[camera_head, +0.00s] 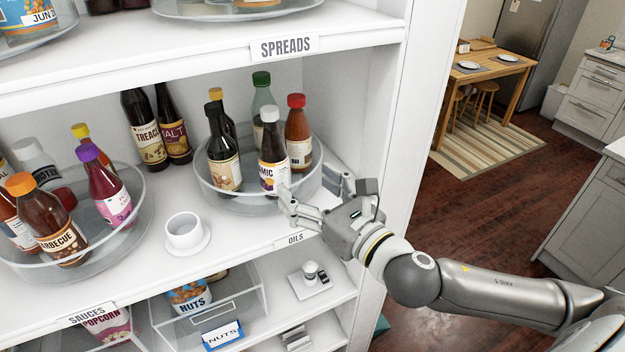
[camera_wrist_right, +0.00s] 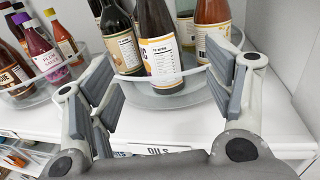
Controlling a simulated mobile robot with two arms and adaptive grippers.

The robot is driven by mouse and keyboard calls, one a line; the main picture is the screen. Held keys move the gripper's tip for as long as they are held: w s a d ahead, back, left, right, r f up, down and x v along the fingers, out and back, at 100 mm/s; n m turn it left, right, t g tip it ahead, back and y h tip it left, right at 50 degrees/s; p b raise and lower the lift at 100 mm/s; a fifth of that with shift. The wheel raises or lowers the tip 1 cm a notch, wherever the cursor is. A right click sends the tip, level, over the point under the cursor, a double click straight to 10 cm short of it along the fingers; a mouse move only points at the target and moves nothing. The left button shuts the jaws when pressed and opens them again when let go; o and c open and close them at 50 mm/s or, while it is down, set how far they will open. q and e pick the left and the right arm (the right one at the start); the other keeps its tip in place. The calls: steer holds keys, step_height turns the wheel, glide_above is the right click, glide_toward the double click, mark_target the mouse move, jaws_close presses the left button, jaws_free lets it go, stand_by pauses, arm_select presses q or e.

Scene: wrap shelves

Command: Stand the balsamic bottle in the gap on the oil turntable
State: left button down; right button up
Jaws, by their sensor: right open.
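The balsamic bottle (camera_head: 270,150), dark with a white cap and a label ending in "MIC", stands upright inside the front rim of the clear oil turntable (camera_head: 230,203). Other bottles stand behind and beside it on the turntable. My right gripper (camera_head: 316,195) is open and empty just outside the turntable's front right rim, close to the bottle. In the right wrist view the balsamic bottle (camera_wrist_right: 160,45) shows beyond the spread fingers (camera_wrist_right: 165,85), apart from them, with its base behind the clear rim. My left gripper is not in view.
A clear sauces turntable (camera_head: 140,215) with several bottles stands on the left. A white cup on a saucer (camera_head: 186,238) sits between the turntables. Dark treacle and malt bottles (camera_head: 172,130) stand at the back. The shelf's side wall (camera_head: 385,150) is close on the right, and the spreads shelf is overhead.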

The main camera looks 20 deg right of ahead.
steer(key=shift+s+p, duration=0.45)
steer(key=shift+d+f, duration=0.1)
